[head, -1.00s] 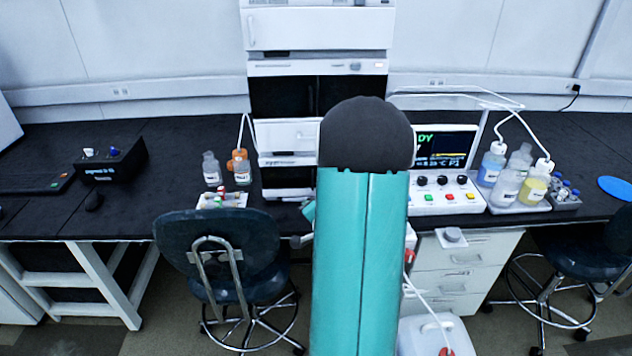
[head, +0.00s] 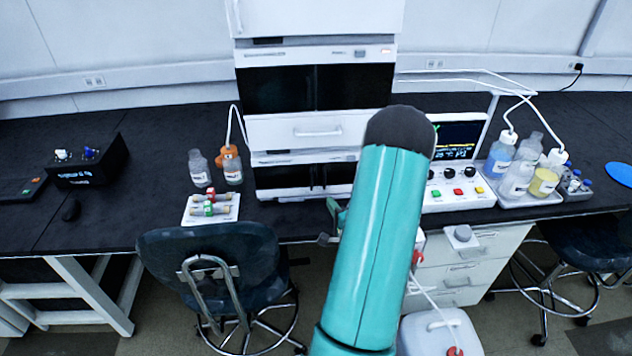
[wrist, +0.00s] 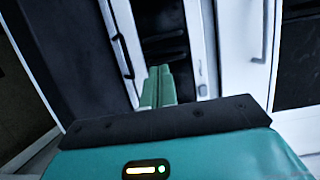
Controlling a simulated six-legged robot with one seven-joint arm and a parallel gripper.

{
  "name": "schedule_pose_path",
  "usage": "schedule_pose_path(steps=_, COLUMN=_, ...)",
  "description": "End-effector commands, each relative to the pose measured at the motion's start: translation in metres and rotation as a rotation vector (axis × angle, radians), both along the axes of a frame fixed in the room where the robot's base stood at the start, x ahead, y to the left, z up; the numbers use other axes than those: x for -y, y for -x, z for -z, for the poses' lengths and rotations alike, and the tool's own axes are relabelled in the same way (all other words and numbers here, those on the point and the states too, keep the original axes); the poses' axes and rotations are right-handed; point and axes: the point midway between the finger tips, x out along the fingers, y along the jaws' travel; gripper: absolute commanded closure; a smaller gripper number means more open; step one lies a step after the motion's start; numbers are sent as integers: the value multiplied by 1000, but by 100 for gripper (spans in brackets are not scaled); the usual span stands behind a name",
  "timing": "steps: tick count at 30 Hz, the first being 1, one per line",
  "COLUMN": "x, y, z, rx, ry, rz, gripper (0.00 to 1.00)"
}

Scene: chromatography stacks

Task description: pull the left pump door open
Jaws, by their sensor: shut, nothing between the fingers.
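A tall white stack of modules stands on the bench, with two dark-fronted bays. The lower bay (head: 283,181) and the upper bay (head: 279,90) each have a dark left part; no label shows which is the pump. Both fronts look closed. In the wrist view, my gripper (wrist: 158,84) has its green fingers together and empty. They point at a dark bay front (wrist: 163,42) between white frames, and I cannot tell whether they touch it. In the head view, my teal arm hides the lower right of the stack and most of the gripper.
A white drawer front (head: 318,132) with a handle lies between the bays. Bottles (head: 200,167) and a vial rack (head: 211,208) stand left of the stack. A control panel (head: 460,190) and a bottle tray (head: 528,197) stand right. A chair (head: 212,250) is in front.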

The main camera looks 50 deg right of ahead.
Motion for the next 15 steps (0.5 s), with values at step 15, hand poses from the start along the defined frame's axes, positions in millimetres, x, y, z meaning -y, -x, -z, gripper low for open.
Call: schedule_pose_path(steps=15, x=28, y=-50, z=1, rx=7, ry=-3, rz=-3, gripper=100)
